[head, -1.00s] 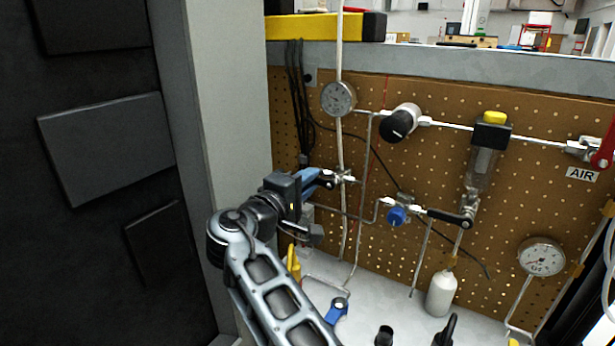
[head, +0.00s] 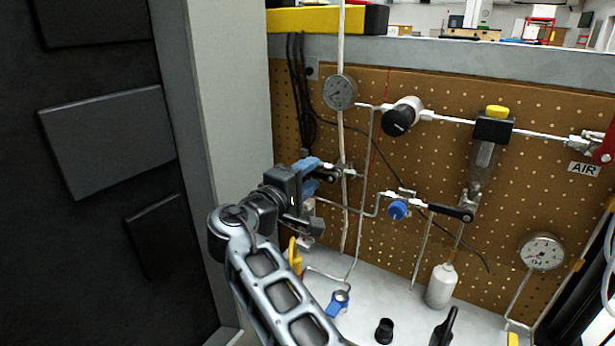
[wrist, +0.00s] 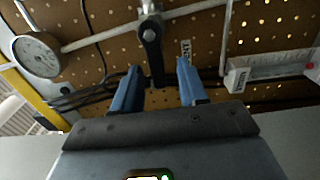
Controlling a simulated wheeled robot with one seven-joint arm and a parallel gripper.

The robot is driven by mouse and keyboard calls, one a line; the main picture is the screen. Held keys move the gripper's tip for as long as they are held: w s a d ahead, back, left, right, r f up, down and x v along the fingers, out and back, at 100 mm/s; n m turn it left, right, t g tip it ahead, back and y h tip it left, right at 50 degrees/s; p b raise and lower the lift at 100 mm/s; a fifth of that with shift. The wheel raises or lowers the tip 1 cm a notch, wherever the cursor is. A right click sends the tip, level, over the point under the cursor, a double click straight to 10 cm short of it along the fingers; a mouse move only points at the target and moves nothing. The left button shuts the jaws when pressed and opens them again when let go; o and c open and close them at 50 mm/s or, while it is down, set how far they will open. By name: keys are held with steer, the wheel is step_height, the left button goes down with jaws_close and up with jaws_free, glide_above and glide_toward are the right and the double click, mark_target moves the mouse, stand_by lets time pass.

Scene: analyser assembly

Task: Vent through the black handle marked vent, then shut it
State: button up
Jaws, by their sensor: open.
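The black vent handle (wrist: 152,50) hangs from a silver valve on the pegboard in the wrist view, its free end reaching between my finger tips. A white label (wrist: 186,52) reading VENT, turned sideways, is just right of it. In the head view the handle (head: 328,174) is partly hidden at my finger tips, left of its valve (head: 347,171). My gripper (wrist: 157,75) is open, with one blue finger on each side of the handle. A gap shows on both sides, and I cannot tell how deep the handle sits between them.
A pressure gauge (head: 340,92) is above the vent valve. A blue knob (head: 398,210) and another black handle (head: 452,212) are to the right. A white bottle (head: 441,287) stands on the bench. A grey pillar (head: 215,120) is close left of my arm.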

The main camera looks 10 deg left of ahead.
steer(key=shift+s, duration=0.1)
steer(key=v, duration=0.7)
steer(key=shift+s+a+b, duration=0.15)
steer(key=shift+s+b, duration=0.1)
steer(key=shift+b, duration=0.2)
